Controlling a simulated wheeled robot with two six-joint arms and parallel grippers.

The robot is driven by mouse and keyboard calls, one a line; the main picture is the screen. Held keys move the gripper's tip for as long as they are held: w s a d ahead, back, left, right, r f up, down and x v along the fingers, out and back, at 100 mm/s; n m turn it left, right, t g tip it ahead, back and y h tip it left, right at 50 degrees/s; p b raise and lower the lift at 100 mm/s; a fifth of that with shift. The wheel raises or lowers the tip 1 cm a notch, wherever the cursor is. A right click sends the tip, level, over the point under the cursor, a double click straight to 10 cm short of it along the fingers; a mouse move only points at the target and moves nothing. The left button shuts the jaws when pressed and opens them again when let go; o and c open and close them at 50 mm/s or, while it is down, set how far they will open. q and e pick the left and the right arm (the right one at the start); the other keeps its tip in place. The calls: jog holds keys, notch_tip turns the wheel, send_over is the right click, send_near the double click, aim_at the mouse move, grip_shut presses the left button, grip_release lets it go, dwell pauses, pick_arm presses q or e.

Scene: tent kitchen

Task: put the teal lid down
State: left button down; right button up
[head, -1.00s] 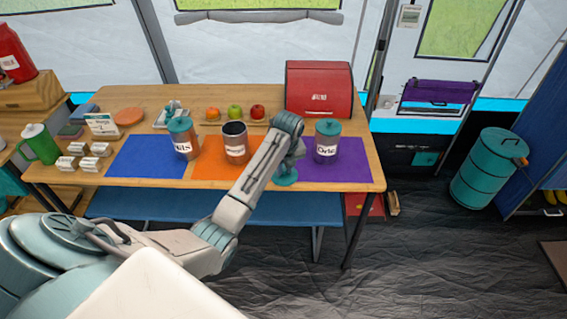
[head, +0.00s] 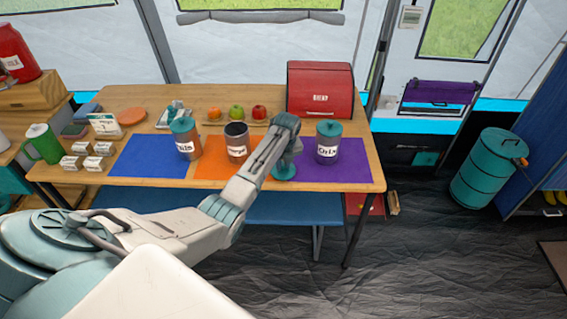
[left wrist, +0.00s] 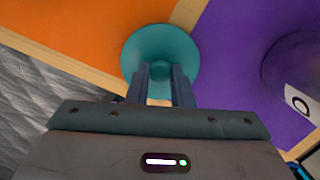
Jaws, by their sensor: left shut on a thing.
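The teal lid (head: 284,173) is in my left gripper, low over the table between the orange mat (head: 210,171) and the purple mat (head: 343,174). In the left wrist view my left gripper (left wrist: 160,72) is shut on the knob of the lid (left wrist: 185,55). I cannot tell whether the lid touches the table. The middle canister (head: 237,146) stands open on the orange mat, left of the gripper. The canister on the blue mat (head: 186,142) and the one on the purple mat (head: 327,143) wear teal lids. My right gripper is not in view.
A red bread box (head: 320,90) stands at the back right of the table. A board with an orange and apples (head: 236,113) lies behind the canisters. Small white boxes (head: 93,163) and a green jug (head: 42,143) are at the left. The front strip of the table is narrow.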

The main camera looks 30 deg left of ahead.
aim_at(285, 173)
pick_arm(q)
jog(key=shift+f, duration=0.1)
jog(key=c, duration=1.3)
grip_release()
jog(key=r, duration=0.4)
jog(key=d+r, duration=0.1)
jog(key=r, duration=0.3)
jog(key=s+r+b, duration=0.1)
jog(key=r, duration=0.3)
jog(key=shift+d+r, duration=0.1)
jog(key=shift+d, duration=0.1)
